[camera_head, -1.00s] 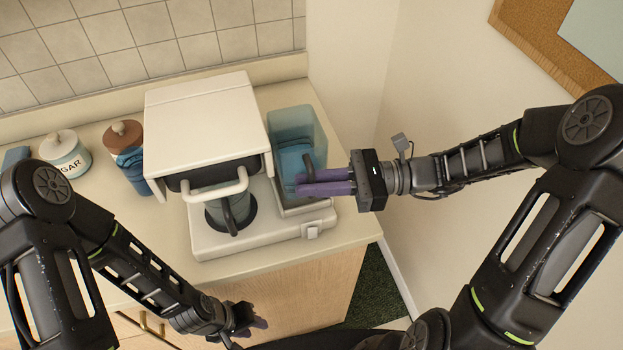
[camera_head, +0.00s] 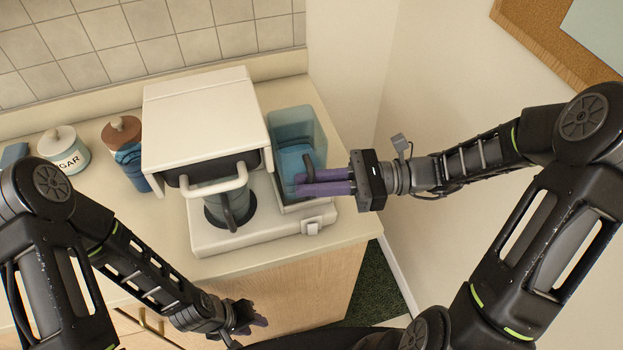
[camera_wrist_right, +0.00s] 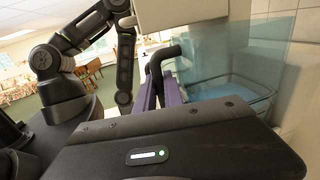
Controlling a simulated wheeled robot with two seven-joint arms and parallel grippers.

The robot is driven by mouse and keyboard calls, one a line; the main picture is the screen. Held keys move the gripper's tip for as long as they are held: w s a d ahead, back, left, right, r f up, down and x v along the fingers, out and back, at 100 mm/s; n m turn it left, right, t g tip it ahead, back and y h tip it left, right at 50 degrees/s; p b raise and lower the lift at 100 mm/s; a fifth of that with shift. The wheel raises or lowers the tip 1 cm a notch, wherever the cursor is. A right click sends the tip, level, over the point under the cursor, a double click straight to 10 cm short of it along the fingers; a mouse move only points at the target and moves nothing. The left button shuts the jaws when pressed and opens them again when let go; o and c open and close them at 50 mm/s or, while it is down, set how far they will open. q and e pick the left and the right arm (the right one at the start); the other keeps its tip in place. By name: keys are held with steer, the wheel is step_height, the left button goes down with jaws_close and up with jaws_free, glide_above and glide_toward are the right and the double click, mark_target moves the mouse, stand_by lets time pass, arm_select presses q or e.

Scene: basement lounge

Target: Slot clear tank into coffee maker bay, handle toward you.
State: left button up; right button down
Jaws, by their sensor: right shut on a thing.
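The clear bluish tank (camera_head: 312,127) stands upright at the right side of the white coffee maker (camera_head: 205,112), over the bay (camera_head: 296,207) on its base. Its dark handle (camera_head: 309,167) is on the near right side of the tank. My right gripper (camera_head: 300,183) reaches in from the right, with purple fingers shut on the handle. The wrist view shows the tank (camera_wrist_right: 222,62) and its dark handle (camera_wrist_right: 163,54) by the fingers. The fingers partly hide the tank's lower part, and I cannot tell if it is fully seated. My left gripper (camera_head: 262,321) hangs low before the counter, its opening unclear.
A dark-handled carafe (camera_head: 240,207) sits under the coffee maker's front. A wall (camera_head: 350,90) rises close to the right of the tank.

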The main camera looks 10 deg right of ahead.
steer(key=shift+f+b, duration=0.55)
steer(key=shift+f, duration=0.45)
steer(key=c, duration=1.4)
jaws_free()
steer(key=shift+o, duration=0.2)
steer(key=shift+d, duration=0.5)
steer(key=s+d+p, duration=0.1)
steer(key=d+p, duration=0.1)
steer(key=d, duration=0.4)
steer(key=shift+d, duration=0.35)
